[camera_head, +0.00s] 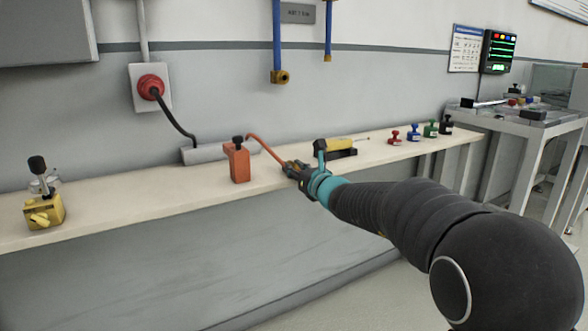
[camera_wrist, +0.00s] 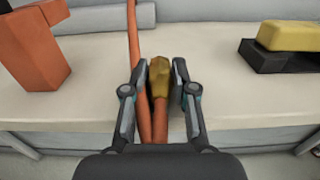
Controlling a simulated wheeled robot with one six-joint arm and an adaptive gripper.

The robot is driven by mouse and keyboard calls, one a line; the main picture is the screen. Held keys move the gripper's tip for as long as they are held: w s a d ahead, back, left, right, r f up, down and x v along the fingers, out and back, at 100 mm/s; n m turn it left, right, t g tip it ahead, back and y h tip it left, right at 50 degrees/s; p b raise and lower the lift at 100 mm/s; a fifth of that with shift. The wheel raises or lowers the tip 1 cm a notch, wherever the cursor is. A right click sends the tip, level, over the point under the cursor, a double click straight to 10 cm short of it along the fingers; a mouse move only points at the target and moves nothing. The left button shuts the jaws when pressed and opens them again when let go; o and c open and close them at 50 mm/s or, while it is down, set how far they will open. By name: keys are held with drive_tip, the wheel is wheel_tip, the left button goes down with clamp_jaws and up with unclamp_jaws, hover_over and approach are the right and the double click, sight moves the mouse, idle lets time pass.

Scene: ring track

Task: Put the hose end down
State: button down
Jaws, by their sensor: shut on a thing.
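The orange hose (camera_head: 264,148) runs over the pale bench to my gripper (camera_head: 289,167), which is at the bench's front edge. In the wrist view, my gripper (camera_wrist: 160,75) is shut around the brass hose end (camera_wrist: 159,80), with a finger on each side. One strand of the orange hose (camera_wrist: 134,35) comes down from the top, and another hangs below the brass fitting. The hose end is over the front part of the bench (camera_wrist: 225,98). I cannot tell whether it touches the bench top.
An orange block with a black knob (camera_head: 238,163) stands left of my gripper. A yellow-handled tool on a black holder (camera_head: 337,147) lies to the right. A grey bar (camera_head: 205,153) lies at the wall. Bare bench (camera_head: 130,198) stretches toward the yellow device (camera_head: 44,212).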

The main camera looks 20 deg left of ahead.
drive_tip(key=c, duration=0.9)
unclamp_jaws()
drive_tip(key=b+v, duration=0.1)
drive_tip(key=v, duration=1.1)
